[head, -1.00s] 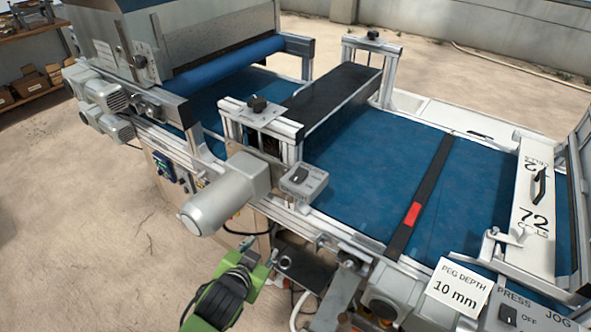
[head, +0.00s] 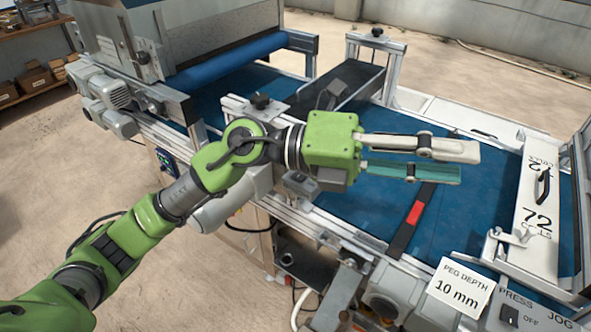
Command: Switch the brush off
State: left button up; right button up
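The brush (head: 350,82) is a long dark housing across the blue belt, partly hidden behind my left gripper. Its grey switch box (head: 300,187) sits on the near side rail, mostly covered by my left arm and gripper; its knob position cannot be made out. My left gripper (head: 469,164) reaches over the belt, pointing right, past and above the switch box. Its two fingers are apart with nothing between them. My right gripper is not in view.
A grey motor (head: 222,212) sticks out from the near side. A PEG DEPTH card (head: 459,287) and a PRESS/JOG switch panel (head: 512,315) are at the lower right.

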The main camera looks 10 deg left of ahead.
pick_arm(q)
notch_tip(320, 180, down, 6)
jog(key=w+a+m+y, duration=0.2)
jog(key=y, duration=0.3)
jog(key=n+t+y, duration=0.3)
jog(key=t+y, duration=0.2)
jog(key=y, duration=0.7)
send_near(298, 176)
jog(key=p+x, duration=0.3)
jog(key=x, duration=0.4)
jog(key=shift+w+f, duration=0.1)
